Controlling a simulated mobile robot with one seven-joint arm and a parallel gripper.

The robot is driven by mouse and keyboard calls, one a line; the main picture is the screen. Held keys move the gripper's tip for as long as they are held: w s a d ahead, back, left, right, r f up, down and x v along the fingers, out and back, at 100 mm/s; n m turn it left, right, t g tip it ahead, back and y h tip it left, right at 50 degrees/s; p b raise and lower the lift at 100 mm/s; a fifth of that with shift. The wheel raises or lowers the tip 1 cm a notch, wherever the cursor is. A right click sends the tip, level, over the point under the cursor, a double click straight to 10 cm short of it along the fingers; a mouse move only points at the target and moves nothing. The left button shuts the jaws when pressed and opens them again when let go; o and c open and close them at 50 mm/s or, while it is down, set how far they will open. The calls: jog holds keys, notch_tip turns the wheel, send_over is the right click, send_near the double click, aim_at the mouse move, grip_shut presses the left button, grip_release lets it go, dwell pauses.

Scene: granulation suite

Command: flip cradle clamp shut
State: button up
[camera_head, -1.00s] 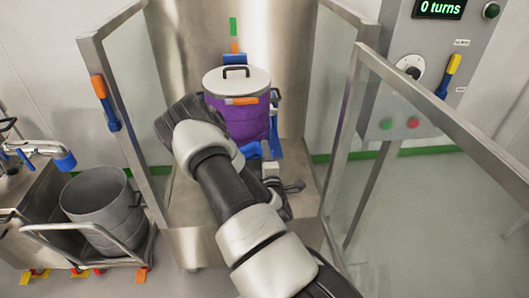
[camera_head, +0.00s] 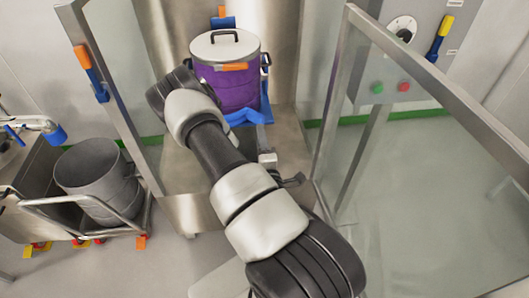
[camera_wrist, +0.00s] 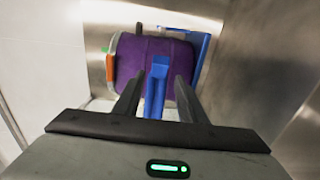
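A purple drum (camera_head: 235,90) with a pale lid and a black lid handle stands in a blue cradle (camera_head: 250,116) inside the enclosure. An orange bar (camera_head: 231,67) sits at the drum's upper front. In the wrist view the drum (camera_wrist: 130,58) fills the upper middle, with an orange piece (camera_wrist: 110,68) at its left side. My gripper (camera_wrist: 158,78) is open, its two dark fingers either side of an upright blue lever (camera_wrist: 157,85). Narrow gaps show between lever and fingers. My arm hides part of the drum and cradle in the head view; my fingers cannot be made out there.
Glass panels in steel frames stand left (camera_head: 115,60) and right (camera_head: 400,120) of the drum. A grey bin (camera_head: 97,180) on a wheeled cart is at the left. A control panel with a dial (camera_head: 402,27) and red and green buttons is at the upper right.

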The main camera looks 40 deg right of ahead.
jog(key=v, duration=0.7)
jog(key=shift+b, duration=0.35)
jog(key=shift+s, duration=0.1)
